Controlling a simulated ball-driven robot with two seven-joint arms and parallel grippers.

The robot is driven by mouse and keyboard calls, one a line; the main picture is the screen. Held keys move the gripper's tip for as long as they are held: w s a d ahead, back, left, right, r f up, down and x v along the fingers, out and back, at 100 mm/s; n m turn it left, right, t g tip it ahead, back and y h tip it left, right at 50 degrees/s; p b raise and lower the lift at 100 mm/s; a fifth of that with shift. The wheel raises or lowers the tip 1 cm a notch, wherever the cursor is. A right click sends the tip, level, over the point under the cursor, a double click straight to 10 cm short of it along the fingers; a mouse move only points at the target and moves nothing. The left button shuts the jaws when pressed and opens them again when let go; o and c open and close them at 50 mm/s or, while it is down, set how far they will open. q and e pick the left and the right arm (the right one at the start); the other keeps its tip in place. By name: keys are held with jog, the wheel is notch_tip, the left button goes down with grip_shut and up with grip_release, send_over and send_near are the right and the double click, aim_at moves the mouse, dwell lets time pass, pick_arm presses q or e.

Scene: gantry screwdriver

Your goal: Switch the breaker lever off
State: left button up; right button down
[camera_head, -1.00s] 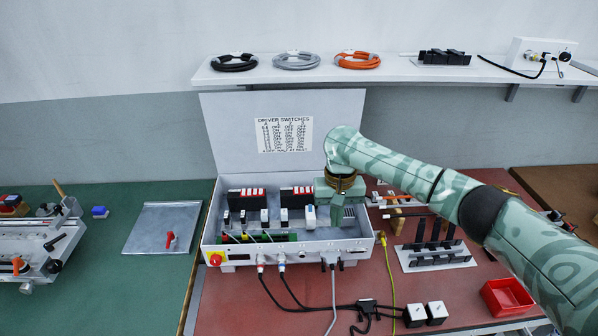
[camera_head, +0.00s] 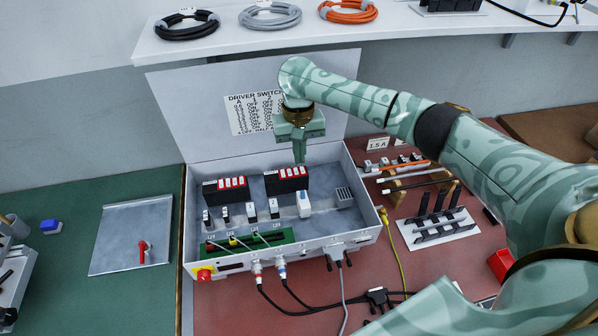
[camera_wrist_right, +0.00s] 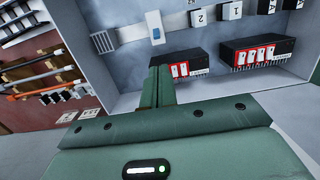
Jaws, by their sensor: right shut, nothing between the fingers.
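The breaker (camera_head: 304,205) is a white module with a small blue lever, at the right end of the module row inside the open grey control box (camera_head: 345,241). In the right wrist view the breaker (camera_wrist_right: 154,27) is upper centre, with its blue lever visible; I cannot tell the lever's position for sure. My right gripper (camera_head: 299,159) points down above the back of the box, behind and above the breaker. Its fingers (camera_wrist_right: 158,84) are shut and empty, apart from the breaker. My left gripper is not in view.
Two black driver blocks with red switches (camera_head: 286,181) stand near the fingers. The raised lid (camera_head: 200,105) is behind. A grey vent block (camera_head: 343,196) is right of the breaker. A metal plate with a red handle (camera_head: 130,236) lies left. A black tool rack (camera_head: 437,222) stands right.

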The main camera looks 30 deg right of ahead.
aim_at(303, 195)
jog(key=f+b, duration=0.1)
jog(key=f, duration=0.2)
jog(key=f+b, duration=0.2)
jog(key=f, duration=0.1)
jog(key=s+f+b, duration=0.1)
jog(key=f+b, duration=0.1)
jog(key=f, duration=0.1)
jog(key=shift+a+f, duration=0.1)
jog(key=shift+f, duration=0.3)
jog(key=shift+r, duration=0.1)
